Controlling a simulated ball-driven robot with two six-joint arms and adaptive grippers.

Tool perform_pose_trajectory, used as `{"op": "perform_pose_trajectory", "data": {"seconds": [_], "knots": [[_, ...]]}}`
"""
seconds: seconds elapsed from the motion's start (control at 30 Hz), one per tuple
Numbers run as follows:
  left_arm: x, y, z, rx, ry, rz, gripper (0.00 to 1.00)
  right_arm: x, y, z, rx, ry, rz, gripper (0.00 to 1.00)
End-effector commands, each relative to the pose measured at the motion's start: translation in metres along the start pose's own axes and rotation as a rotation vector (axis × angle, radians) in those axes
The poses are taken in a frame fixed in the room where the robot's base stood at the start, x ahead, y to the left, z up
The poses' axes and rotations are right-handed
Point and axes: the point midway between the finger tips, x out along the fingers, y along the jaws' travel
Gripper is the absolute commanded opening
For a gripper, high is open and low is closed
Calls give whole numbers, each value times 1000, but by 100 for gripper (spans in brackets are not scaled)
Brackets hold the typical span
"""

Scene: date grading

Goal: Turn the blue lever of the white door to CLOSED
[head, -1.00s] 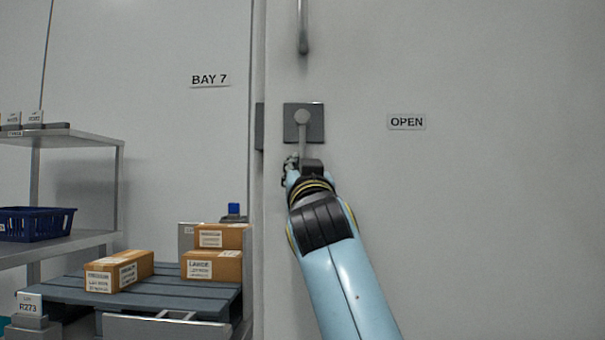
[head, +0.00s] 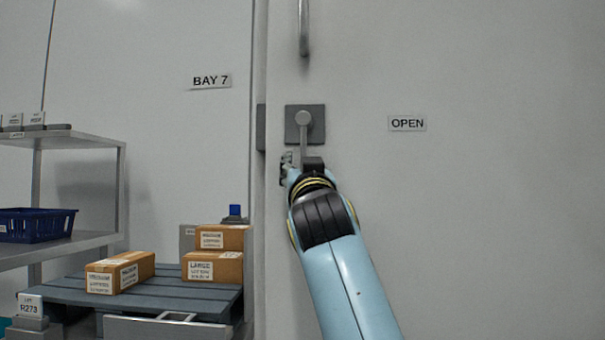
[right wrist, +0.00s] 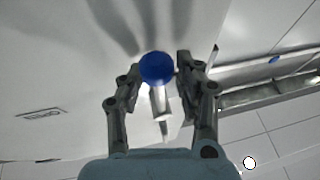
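The white door (head: 480,220) fills the right side of the head view. Its lever (head: 303,143) is a grey bar hanging straight down from a square grey plate (head: 291,126). The lever's lower end is hidden behind my right gripper (head: 300,166) in the head view. In the right wrist view, the lever's blue knob (right wrist: 157,68) lies between the two spread fingers of my right gripper (right wrist: 158,82). Small gaps seem to show beside the knob; the fingers look open around it. My left gripper is not in view.
An OPEN sign (head: 407,123) is right of the lever. A grey vertical handle (head: 304,30) is above it. To the left are a pallet (head: 60,285) with cardboard boxes (head: 120,272) and a shelf (head: 75,245) with a blue basket (head: 38,225).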

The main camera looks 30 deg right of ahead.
Motion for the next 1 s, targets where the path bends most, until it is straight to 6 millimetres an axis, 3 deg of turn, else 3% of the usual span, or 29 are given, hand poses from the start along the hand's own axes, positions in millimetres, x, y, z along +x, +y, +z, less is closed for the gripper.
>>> {"op": "perform_pose_trajectory", "data": {"seconds": [0.4, 0.6, 1.0], "knots": [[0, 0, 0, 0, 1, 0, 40, 30, -1, -73, 3, 2, 0, 34], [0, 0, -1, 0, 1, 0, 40, 34, -2, -84, 1, -2, -1, 34], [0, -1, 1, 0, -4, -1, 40, 29, -2, -85, 2, -3, -2, 34]]}}
